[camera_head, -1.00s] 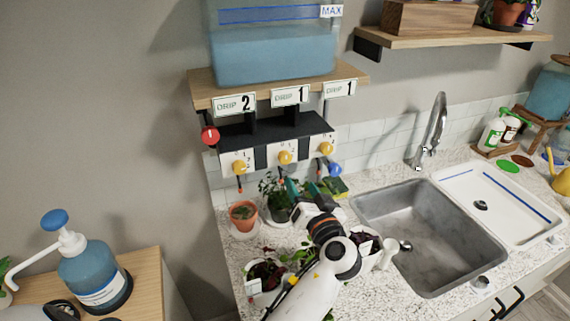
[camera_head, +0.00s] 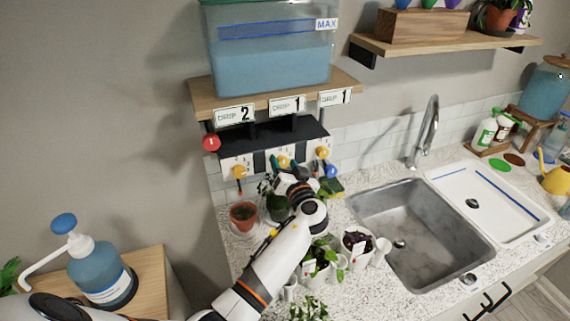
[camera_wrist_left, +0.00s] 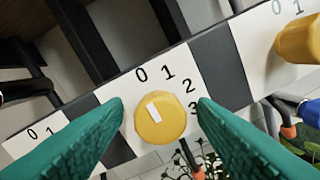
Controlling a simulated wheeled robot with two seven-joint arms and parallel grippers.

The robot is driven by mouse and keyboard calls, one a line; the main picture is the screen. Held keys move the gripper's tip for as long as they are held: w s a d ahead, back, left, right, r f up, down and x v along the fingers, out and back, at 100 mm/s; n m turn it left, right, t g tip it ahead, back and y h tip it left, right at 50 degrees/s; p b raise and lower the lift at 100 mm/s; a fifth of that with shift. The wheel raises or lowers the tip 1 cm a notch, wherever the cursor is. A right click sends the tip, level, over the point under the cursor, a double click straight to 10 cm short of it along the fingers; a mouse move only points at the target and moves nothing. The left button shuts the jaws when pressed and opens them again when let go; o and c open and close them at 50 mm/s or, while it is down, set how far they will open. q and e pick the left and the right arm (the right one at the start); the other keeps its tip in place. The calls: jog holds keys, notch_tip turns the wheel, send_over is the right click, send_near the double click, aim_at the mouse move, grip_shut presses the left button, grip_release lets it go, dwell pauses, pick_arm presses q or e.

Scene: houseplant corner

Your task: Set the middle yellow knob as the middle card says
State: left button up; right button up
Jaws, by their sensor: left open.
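The middle yellow knob (camera_wrist_left: 160,124) fills the centre of the left wrist view, on a white plate (camera_wrist_left: 125,85) marked 0, 1, 2 and 3. Its white mark tilts up-left, roughly at the 0. In the head view the knob (camera_head: 283,162) is partly covered by my gripper. The middle card (camera_head: 287,105) above reads DRIP 1. My left gripper is open, its green fingers (camera_wrist_left: 160,104) on either side of the knob with gaps showing; in the head view it (camera_head: 285,167) is at the middle plate. My right gripper is not in view.
Other yellow knobs sit left (camera_head: 239,172) and right (camera_head: 323,152), under cards DRIP 2 (camera_head: 234,115) and DRIP 1 (camera_head: 334,97). A red knob (camera_head: 211,143) is at the left end. Potted plants (camera_head: 243,214) stand below. The sink (camera_head: 430,225) is to the right.

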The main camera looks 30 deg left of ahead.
pick_arm(q)
jog(key=shift+c, duration=0.3)
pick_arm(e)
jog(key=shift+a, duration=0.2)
pick_arm(q)
jog(key=shift+c, duration=1.4)
jog(key=c, duration=0.6)
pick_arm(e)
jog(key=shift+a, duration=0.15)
pick_arm(q)
jog(key=shift+m, duration=0.3)
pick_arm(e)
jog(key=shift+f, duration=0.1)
pick_arm(q)
jog(key=shift+f+m+b, duration=0.1)
jog(key=shift+m+b, duration=0.2)
jog(key=shift+m, duration=3.2)
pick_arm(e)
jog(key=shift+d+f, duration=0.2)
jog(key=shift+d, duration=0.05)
pick_arm(q)
jog(key=shift+g, duration=0.3)
